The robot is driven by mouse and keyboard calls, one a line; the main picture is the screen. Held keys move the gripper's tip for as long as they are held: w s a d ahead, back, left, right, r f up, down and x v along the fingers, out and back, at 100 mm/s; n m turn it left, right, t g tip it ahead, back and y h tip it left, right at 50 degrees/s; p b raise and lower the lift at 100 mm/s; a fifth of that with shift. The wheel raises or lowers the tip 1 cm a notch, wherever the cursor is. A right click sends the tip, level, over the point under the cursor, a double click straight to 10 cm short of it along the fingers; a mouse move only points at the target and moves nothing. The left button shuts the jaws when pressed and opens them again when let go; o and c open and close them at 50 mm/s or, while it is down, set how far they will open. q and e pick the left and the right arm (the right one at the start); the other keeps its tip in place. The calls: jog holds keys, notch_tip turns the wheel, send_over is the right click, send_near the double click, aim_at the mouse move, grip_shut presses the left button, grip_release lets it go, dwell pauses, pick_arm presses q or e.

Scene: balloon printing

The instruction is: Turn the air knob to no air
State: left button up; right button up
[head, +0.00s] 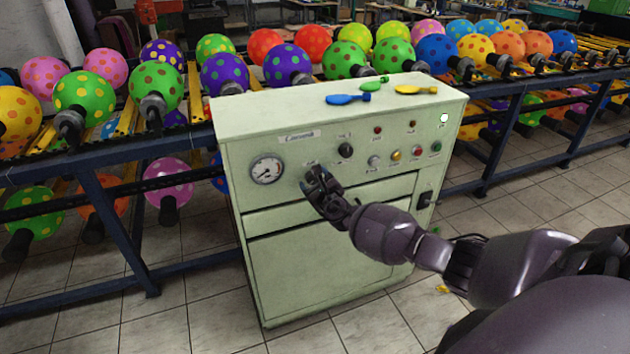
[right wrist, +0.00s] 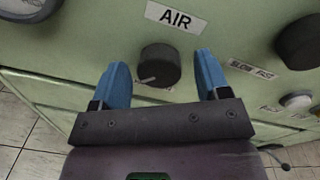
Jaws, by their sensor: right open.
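The air knob (right wrist: 159,66) is a black round knob below the "AIR" label (right wrist: 176,17) in the right wrist view, with a pale pointer line toward its lower left. My right gripper (right wrist: 166,75) is open, its two blue fingers on either side of the knob with gaps between. In the head view my right gripper (head: 318,178) is at the front panel of the pale green cabinet (head: 340,240), right of the gauge, and covers most of the knob. I cannot tell whether a finger touches the panel. My left gripper is not in view.
A round gauge (head: 266,170) is left of the knob. Another black knob (head: 345,150) and several coloured buttons are to the right. Deflated balloons (head: 349,99) lie on the cabinet top. Racks of dotted balloons (head: 225,74) stand behind and beside it.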

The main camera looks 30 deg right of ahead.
jog(key=s+a+p, duration=0.2)
jog(key=s, duration=0.8)
jog(key=shift+s+r+p, duration=0.2)
jog(key=shift+s+p, duration=0.1)
jog(key=shift+p, duration=0.05)
